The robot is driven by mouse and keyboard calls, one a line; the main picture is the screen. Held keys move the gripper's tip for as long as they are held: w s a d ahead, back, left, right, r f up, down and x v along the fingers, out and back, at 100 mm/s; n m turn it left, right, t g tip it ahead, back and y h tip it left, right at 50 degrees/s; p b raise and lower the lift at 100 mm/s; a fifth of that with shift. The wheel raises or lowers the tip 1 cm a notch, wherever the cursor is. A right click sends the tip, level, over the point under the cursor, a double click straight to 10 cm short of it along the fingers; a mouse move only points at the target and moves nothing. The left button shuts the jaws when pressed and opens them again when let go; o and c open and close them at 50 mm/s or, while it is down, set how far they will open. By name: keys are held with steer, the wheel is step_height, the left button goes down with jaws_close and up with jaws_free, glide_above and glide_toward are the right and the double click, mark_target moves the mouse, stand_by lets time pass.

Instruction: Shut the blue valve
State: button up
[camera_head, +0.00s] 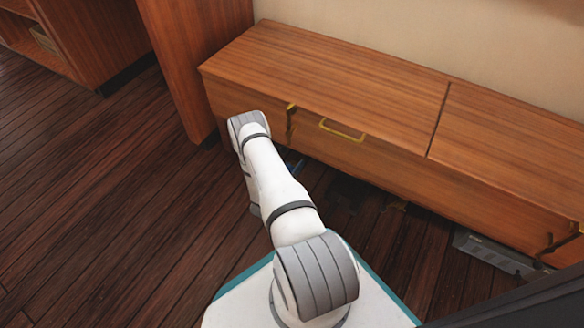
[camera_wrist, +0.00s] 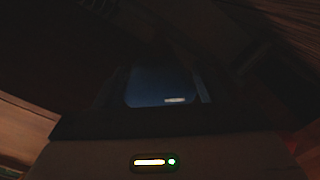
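The wrist view is very dark. A dark blue shape (camera_wrist: 158,84) with a small pale glint shows at its middle, just beyond my gripper (camera_wrist: 160,100). It may be the blue valve, but its form is too dark to make out. Narrow grey edges flank it on both sides; I cannot tell whether they are my fingers or whether they touch it. In the head view my arm reaches down to the front of the wooden bench (camera_head: 330,85), and my gripper is hidden behind it. A small bluish bit (camera_head: 296,166) shows low beside the arm, under the bench.
The bench has a yellow handle (camera_head: 342,130) on its front and a dark gap below. A grey box (camera_head: 492,253) lies under its right end. A wooden cabinet (camera_head: 190,50) stands at the bench's left end. Plank floor (camera_head: 90,200) is clear at left.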

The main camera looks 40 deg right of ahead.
steer(key=c, duration=0.7)
steer(key=shift+m, duration=0.3)
steer(key=m+p, duration=0.1)
steer(key=m, duration=0.4)
steer(key=shift+s+r, duration=0.1)
steer(key=shift+s, duration=0.05)
steer(key=m+p, duration=0.1)
steer(key=m, duration=0.5)
steer(key=shift+s+m+p, duration=0.1)
steer(key=shift+m+p, duration=0.2)
steer(key=m+p, duration=0.1)
steer(key=m, duration=0.5)
steer(key=shift+s+d+p, duration=0.1)
steer(key=shift+d+p, duration=0.05)
steer(key=shift+p, duration=0.15)
steer(key=m+p, duration=0.1)
steer(key=m, duration=0.3)
steer(key=shift+m, duration=0.3)
steer(key=shift+f+m+p, duration=0.25)
steer(key=shift+m+p, duration=0.15)
steer(key=shift+m, duration=1)
